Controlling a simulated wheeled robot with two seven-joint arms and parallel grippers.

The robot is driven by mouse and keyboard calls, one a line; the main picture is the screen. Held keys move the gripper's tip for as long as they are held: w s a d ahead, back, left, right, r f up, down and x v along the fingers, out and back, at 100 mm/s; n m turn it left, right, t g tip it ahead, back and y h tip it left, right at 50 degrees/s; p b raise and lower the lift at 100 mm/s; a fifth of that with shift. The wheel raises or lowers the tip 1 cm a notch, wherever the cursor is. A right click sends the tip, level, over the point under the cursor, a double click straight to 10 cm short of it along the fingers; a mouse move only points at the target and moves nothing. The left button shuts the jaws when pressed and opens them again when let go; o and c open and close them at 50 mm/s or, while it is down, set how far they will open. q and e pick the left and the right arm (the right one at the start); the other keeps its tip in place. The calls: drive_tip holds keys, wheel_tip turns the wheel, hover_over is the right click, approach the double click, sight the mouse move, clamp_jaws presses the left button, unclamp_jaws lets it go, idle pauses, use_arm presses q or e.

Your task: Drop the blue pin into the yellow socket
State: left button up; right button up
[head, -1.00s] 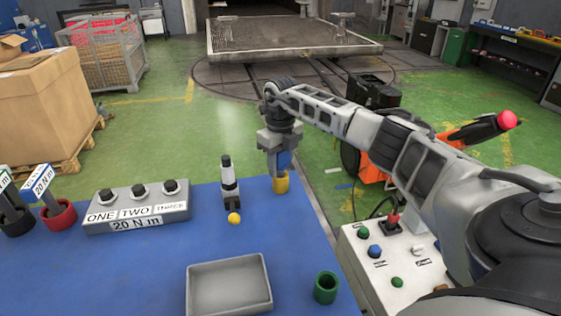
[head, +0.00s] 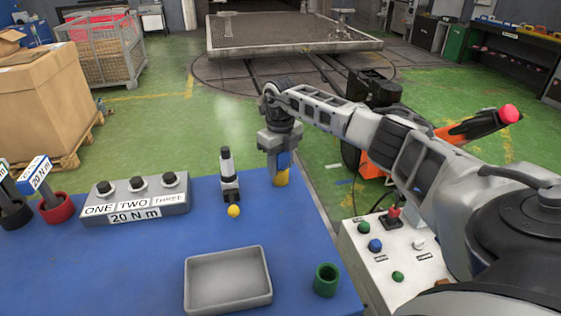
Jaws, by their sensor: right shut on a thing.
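My right gripper (head: 281,150) is at the far right edge of the blue table, shut on the blue pin (head: 284,160). The pin hangs upright, with its upper part hidden between the fingers. The yellow socket (head: 281,179) stands on the table directly below the gripper. The pin's lower end meets the socket's rim in the picture. I cannot tell whether the tip is inside the opening or just in front of or above it. My left gripper is not in view.
A grey tray (head: 228,307) and a green socket (head: 326,280) stand at the table's near side. A small black-and-white device (head: 229,172) with a yellow ball (head: 234,211) stands left of the yellow socket. A labelled button box (head: 135,202) and a red socket (head: 57,211) are farther left.

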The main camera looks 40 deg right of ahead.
drive_tip(key=shift+f, duration=0.2)
drive_tip(key=o, duration=1.2)
wheel_tip(320, 180, up, 16)
drive_tip(key=shift+b, duration=0.5)
